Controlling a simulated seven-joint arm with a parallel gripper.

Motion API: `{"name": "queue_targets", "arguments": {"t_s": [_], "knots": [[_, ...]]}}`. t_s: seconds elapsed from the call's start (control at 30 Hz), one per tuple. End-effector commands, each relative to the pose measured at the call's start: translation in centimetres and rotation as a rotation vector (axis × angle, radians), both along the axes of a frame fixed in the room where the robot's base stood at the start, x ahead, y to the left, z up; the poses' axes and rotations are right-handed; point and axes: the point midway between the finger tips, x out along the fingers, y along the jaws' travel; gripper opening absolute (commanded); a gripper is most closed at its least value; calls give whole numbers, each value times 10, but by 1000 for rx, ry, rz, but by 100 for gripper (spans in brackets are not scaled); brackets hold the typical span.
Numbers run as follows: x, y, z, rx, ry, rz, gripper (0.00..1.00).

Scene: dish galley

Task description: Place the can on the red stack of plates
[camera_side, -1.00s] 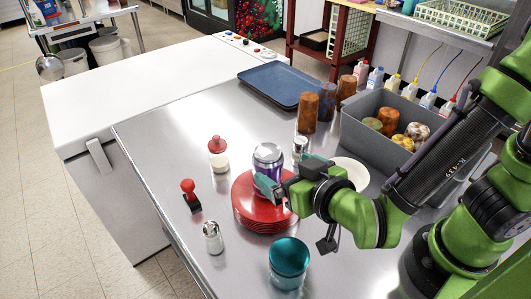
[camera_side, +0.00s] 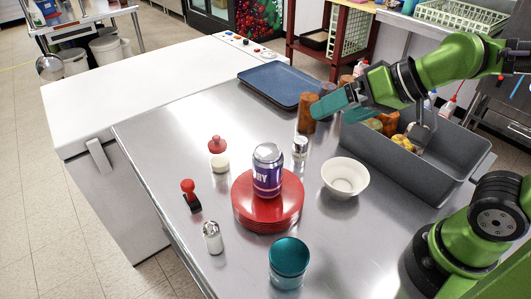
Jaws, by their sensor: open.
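The purple can (camera_side: 267,172) with a silver top stands upright on the red stack of plates (camera_side: 266,215), near its middle. My gripper (camera_side: 325,106) is open and empty, well above and to the upper right of the can, in front of the brown cups. It is apart from the can and the plates. Its far finger is partly hard to make out.
A white bowl (camera_side: 344,178) stands right of the plates, with a teal-lidded jar (camera_side: 289,262) in front. Shakers, a red-handled stamp (camera_side: 190,194) and a red-capped jar (camera_side: 217,152) stand around. A grey bin (camera_side: 440,180) and a blue tray (camera_side: 279,84) lie further back.

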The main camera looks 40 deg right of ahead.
Motion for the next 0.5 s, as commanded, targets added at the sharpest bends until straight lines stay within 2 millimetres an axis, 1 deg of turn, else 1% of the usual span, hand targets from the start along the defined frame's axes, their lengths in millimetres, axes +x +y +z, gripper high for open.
{"name": "queue_targets", "arguments": {"t_s": [0.03,0.1,0.2,0.3,0.5], "knots": [[-10,-18,0,-25,33,-36,99],[-23,-35,-3,-57,85,-71,99],[-36,-50,-6,-85,134,-109,99],[-41,-55,-8,-96,157,-124,99],[-42,-55,-8,-97,159,-123,99]]}}
